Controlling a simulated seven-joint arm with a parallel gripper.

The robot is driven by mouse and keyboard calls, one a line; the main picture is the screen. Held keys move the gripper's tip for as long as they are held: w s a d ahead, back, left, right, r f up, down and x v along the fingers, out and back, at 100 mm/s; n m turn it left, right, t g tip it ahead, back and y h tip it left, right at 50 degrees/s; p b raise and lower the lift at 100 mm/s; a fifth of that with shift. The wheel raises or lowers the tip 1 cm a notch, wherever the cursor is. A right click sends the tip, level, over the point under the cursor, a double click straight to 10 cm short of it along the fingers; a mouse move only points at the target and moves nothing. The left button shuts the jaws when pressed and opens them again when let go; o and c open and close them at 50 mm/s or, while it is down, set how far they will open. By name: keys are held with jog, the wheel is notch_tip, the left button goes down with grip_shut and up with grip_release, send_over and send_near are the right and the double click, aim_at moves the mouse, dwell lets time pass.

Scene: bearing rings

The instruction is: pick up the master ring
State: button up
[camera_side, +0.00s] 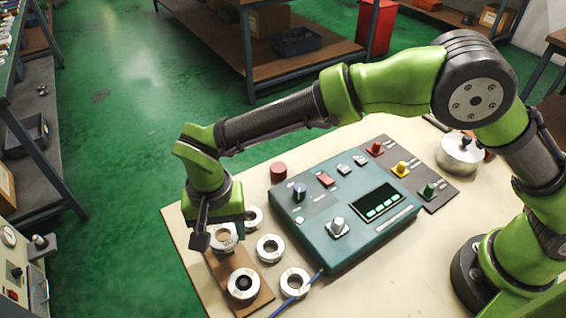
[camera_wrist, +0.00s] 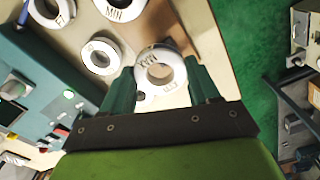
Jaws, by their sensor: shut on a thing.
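A pale metal ring with dark lettering (camera_wrist: 150,58) is between the two fingers of my gripper (camera_wrist: 162,72), which is shut on it. The lettering looks like MAX but is upside down and hard to read, so I cannot confirm that this is the master ring. In the side view the same ring (camera_side: 232,243) shows partly behind my gripper (camera_side: 213,235), at the far end of a brown board (camera_side: 258,304). I cannot tell whether it is clear of the board. Another ring (camera_side: 243,296), marked MIN in the wrist view (camera_wrist: 121,14), sits on the board's near end.
Three loose rings stand beside the board: a far one (camera_side: 258,218), a middle one (camera_side: 270,258) and a near one (camera_side: 296,291). A teal control box (camera_side: 330,250) lies to their right, with a blue cable near the front. A red cylinder (camera_side: 278,172) stands behind.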

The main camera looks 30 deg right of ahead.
aim_at(339, 221)
jog(key=s+d, duration=0.6)
jog(key=d, duration=0.1)
jog(key=s+d+r, duration=0.1)
jog(key=s+d, duration=0.2)
jog(key=shift+s+d+r, duration=0.1)
jog(key=shift+d, duration=0.05)
jog(key=shift+s+d+r, duration=0.1)
jog(key=shift+d, duration=0.25)
jog(key=shift+m, duration=0.4)
jog(key=d+r, duration=0.1)
jog(key=w+d+r, duration=0.1)
jog(key=d, duration=0.1)
jog(key=d+r, duration=0.1)
jog(key=r, duration=0.1)
jog(key=shift+w+d+r, duration=0.1)
jog(key=shift+w+d, duration=0.2)
jog(key=shift+d, duration=0.1)
jog(key=shift+n, duration=0.3)
jog(key=d, duration=0.1)
jog(key=s+d+r, duration=0.1)
jog(key=d, duration=0.1)
jog(key=shift+s+d+r, duration=0.15)
jog(key=shift+d+r, duration=0.15)
jog(key=shift+d, duration=0.1)
jog(key=shift+f, duration=2)
jog(key=shift+f, duration=0.2)
jog(key=shift+f, duration=0.75)
jog(key=shift+f, duration=0.8)
